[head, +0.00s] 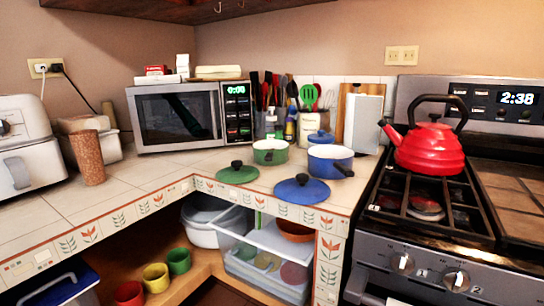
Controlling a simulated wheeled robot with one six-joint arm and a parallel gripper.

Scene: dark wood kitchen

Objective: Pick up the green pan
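The green pan (270,153) is a small, open pot with a pale inside. It stands on the tiled corner counter, right of the microwave. A green lid (238,175) with a dark knob lies on the counter in front of it, to the left. A blue pan (330,163) with a dark handle stands just right of the green pan. A blue lid (302,192) lies nearer the counter edge. My gripper is not in view.
A microwave (190,116) stands left of the pans, with utensils (288,95) behind them. A red kettle (428,148) sits on the stove (450,205) at right. Tubs (265,265) and cups (156,277) fill the shelf below. Counter left of the green lid is clear.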

